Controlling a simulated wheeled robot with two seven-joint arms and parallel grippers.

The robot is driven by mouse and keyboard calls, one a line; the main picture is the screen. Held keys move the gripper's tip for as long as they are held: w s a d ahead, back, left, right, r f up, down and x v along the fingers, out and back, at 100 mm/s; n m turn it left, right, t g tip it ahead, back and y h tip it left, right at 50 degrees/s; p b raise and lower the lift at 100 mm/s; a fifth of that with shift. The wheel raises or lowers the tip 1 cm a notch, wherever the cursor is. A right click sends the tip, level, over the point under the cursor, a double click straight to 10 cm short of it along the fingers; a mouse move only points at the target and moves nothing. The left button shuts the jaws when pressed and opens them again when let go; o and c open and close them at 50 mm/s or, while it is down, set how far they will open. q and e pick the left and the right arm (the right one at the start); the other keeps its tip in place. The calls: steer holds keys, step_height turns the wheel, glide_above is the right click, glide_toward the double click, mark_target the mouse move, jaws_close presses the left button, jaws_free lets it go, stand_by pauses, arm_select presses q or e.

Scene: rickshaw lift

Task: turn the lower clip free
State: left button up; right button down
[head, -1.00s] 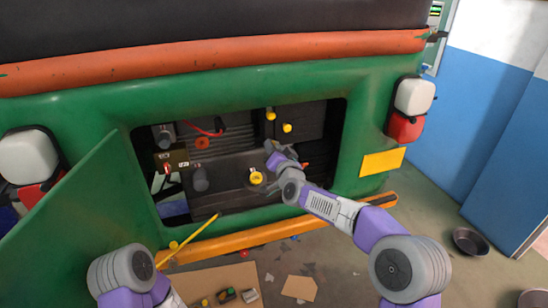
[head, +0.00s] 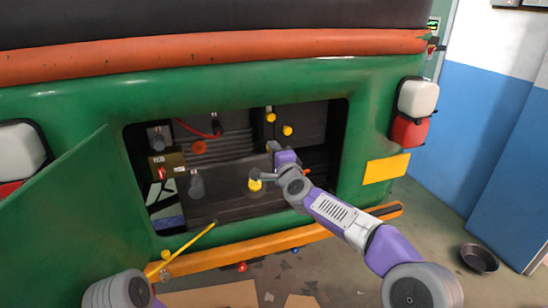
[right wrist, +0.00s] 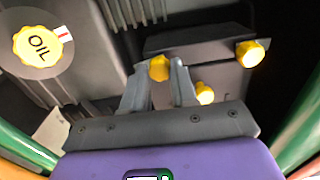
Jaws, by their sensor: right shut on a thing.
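The yellow lower clip (right wrist: 158,68) shows between the fingertips of my right gripper (right wrist: 163,68) in the right wrist view. The gripper is shut on it. In the head view my right gripper (head: 272,148) reaches into the dark engine bay and hides this clip. Two other yellow clips stand apart from the gripper, one higher (head: 270,115) and one a little lower and to the right (head: 287,130). They also show in the right wrist view, at right (right wrist: 249,53) and just beside the fingers (right wrist: 204,93). My left gripper is out of view.
The green bay rim (head: 347,150) and orange bumper (head: 240,244) frame the opening. An open green flap (head: 70,220) and a yellow rod (head: 188,239) stand at left. A dark bowl (head: 478,258) lies on the floor.

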steer(key=shift+m+b, duration=0.4)
steer(key=shift+m, duration=0.6)
steer(key=c, duration=0.9)
jaws_free()
steer(key=b+v, duration=0.1)
steer(key=v, duration=0.6)
steer(key=shift+s+d+b, duration=0.1)
steer(key=shift+s+b, duration=0.15)
steer(key=shift+b, duration=0.15)
